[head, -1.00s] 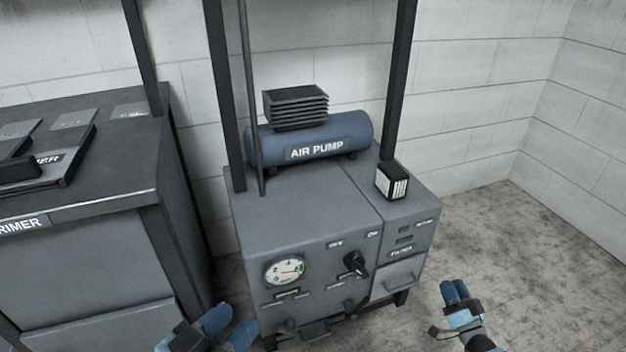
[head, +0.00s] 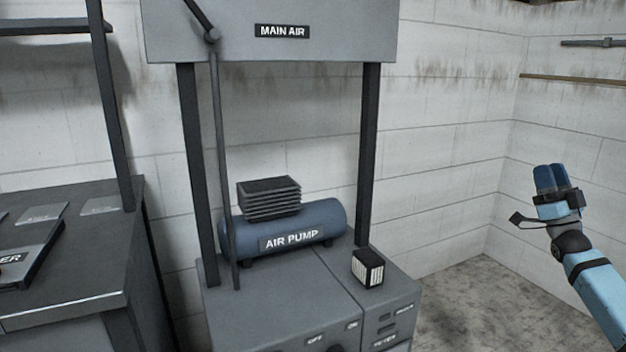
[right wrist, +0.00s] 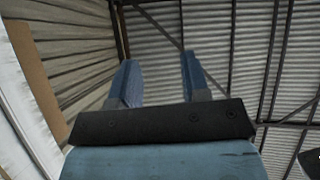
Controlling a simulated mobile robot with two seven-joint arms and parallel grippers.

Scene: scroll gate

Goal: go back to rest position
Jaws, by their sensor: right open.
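My right gripper (head: 552,180) is raised at the right of the head view, in front of the block wall and apart from everything. In the right wrist view its two blue fingers (right wrist: 160,82) stand apart with nothing between them, facing a corrugated roof. My left gripper is out of the head view. The air pump cabinet (head: 255,310) stands at the centre, with a blue air pump tank (head: 325,215) and a black finned block (head: 269,198) on it. A small black and white filter box (head: 368,267) sits on its top at the right.
A grey panel labelled MAIN AIR (head: 350,30) hangs above on dark posts (head: 368,150), with a thin rod at its left. A dark cabinet (head: 70,255) stands at the left. The floor (head: 480,305) at the right is clear. Pipes run along the right wall.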

